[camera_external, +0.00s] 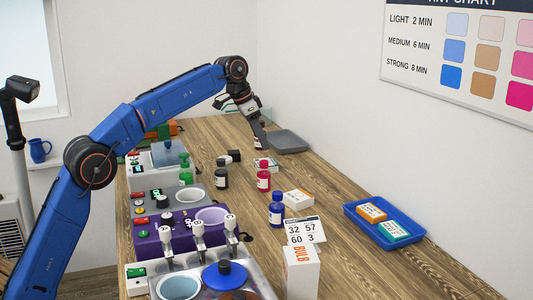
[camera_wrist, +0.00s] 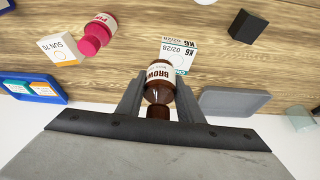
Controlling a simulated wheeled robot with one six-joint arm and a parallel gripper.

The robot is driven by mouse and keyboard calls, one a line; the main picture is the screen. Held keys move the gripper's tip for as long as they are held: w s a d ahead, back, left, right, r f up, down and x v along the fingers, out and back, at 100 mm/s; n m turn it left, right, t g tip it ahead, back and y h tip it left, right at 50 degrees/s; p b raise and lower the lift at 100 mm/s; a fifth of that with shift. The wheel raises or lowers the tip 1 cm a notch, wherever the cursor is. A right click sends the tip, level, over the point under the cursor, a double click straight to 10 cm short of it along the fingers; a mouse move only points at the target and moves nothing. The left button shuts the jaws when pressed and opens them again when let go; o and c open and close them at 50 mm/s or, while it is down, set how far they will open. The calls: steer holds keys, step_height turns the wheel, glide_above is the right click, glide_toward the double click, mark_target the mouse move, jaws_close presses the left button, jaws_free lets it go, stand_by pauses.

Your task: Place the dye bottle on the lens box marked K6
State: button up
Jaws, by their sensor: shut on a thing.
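My gripper (camera_wrist: 159,92) is shut on a brown dye bottle (camera_wrist: 160,73) labelled BROWN, one finger on each side of it. The bottle's dark cap faces my palm. In the external view my gripper (camera_external: 259,138) is at the far part of the bench, with the bottle (camera_external: 259,144) partly hidden by the fingers. The white lens box marked K6 (camera_wrist: 181,46) shows just beyond the bottle in the wrist view, which overlaps its edge. In the external view a small white box (camera_external: 266,164), likely K6, lies nearer the camera than the bottle. The height gap is unclear.
A pink bottle (camera_wrist: 98,34) and a white SUN 10 box (camera_wrist: 64,47) lie to one side. A grey tray (camera_wrist: 236,101) and a black block (camera_wrist: 247,27) are on the other side. A dark bottle (camera_external: 221,176), blue bottle (camera_external: 277,210) and blue tray (camera_external: 350,211) stand nearer.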

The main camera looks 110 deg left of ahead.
steer(key=shift+r, duration=1.95)
steer(key=shift+f, duration=4.9)
steer(key=shift+f, duration=0.1)
steer(key=o, duration=1.2)
steer(key=shift+v, duration=6.1)
